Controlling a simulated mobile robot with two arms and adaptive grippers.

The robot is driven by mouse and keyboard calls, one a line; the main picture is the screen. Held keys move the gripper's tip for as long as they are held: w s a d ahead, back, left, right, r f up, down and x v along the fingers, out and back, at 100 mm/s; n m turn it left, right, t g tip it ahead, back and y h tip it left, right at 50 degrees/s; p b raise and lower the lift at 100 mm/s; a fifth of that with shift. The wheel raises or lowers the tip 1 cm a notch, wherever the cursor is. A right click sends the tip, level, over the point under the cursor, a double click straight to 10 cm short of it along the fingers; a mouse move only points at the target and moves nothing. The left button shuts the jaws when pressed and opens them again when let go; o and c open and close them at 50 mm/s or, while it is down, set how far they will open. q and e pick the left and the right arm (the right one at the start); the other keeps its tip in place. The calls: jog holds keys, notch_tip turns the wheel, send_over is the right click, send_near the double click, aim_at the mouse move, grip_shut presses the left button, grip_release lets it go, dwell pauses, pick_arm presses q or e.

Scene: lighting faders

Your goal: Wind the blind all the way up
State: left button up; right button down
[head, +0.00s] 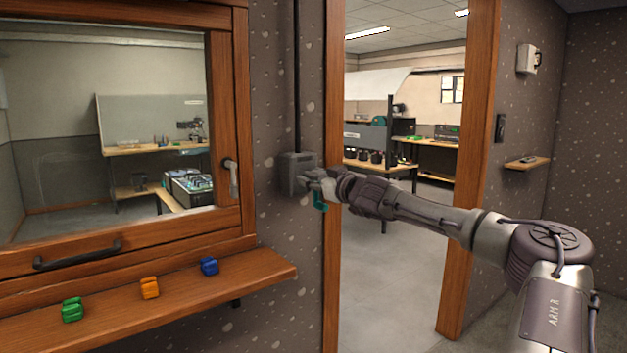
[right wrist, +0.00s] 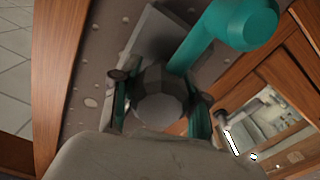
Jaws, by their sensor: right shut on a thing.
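A grey winder box (head: 298,173) is fixed to the wall between the window and the doorway. A dark line runs up the wall from it. Its teal crank (head: 320,201) shows below my right gripper (head: 318,181) and, in the right wrist view, the teal arm (right wrist: 205,48) ends in a round knob. My right gripper (right wrist: 160,108) is shut at the crank, its fingers on either side of a grey rounded part that looks like its hub. The window (head: 110,130) shows clear glass; no blind cloth is seen in it. My left gripper is out of view.
The window has a side handle (head: 231,178). The wooden door frame (head: 333,250) stands close right of the winder. The doorway is open.

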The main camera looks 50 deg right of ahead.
jog(key=c, duration=0.6)
grip_release()
jog(key=shift+o, duration=0.2)
jog(key=shift+s, duration=0.1)
jog(key=shift+s+a+r, duration=0.25)
jog(key=shift+s+a, duration=0.05)
jog(key=shift+s, duration=0.4)
jog(key=v, duration=1)
jog(key=shift+f, duration=0.25)
jog(key=shift+s, duration=0.15)
